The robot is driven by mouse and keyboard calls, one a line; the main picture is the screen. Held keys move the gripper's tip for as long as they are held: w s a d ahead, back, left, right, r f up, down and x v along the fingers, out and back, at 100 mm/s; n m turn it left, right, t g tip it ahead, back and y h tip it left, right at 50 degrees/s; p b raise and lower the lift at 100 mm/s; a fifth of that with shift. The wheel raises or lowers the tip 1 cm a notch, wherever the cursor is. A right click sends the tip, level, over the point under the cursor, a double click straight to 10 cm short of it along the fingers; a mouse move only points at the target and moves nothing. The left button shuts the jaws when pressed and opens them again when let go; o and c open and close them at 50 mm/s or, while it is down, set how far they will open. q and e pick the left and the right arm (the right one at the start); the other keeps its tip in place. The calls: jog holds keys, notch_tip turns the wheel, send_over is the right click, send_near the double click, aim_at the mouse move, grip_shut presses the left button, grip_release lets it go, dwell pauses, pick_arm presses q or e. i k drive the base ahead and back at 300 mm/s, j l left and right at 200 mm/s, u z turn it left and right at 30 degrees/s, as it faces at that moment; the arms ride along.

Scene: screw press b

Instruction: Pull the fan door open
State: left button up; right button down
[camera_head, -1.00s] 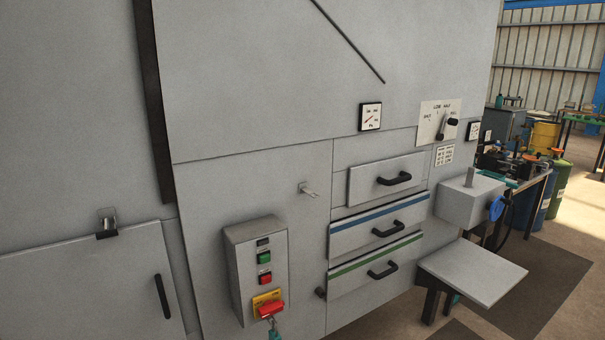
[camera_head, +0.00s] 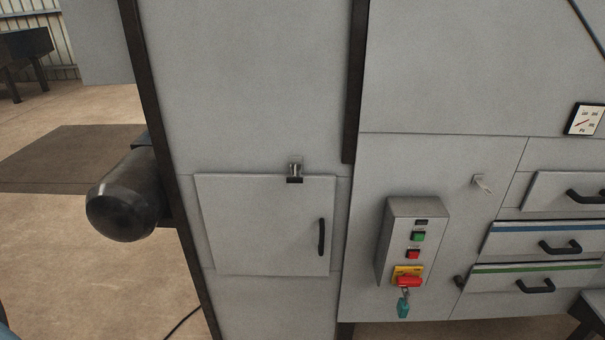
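A light grey square door (camera_head: 262,225), which I take to be the fan door, is set low in the tall grey cabinet panel left of centre. It looks shut. A black vertical handle (camera_head: 321,237) is on its right side. A small metal latch with a dark lower end (camera_head: 295,172) sits at the door's top edge, right of its middle. Neither of my grippers shows in the view.
A dark rounded motor (camera_head: 126,204) sticks out left of the cabinet. Right of the door is a grey control box (camera_head: 409,243) with green and red buttons, a red switch and a hanging key. Drawers (camera_head: 545,240) with black handles are further right. Open floor (camera_head: 90,270) lies at left.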

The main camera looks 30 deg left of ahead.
aim_at(256, 224)
jog(key=u, duration=1.25)
jog(key=i+j+u, duration=0.25)
jog(key=i+j, duration=0.3)
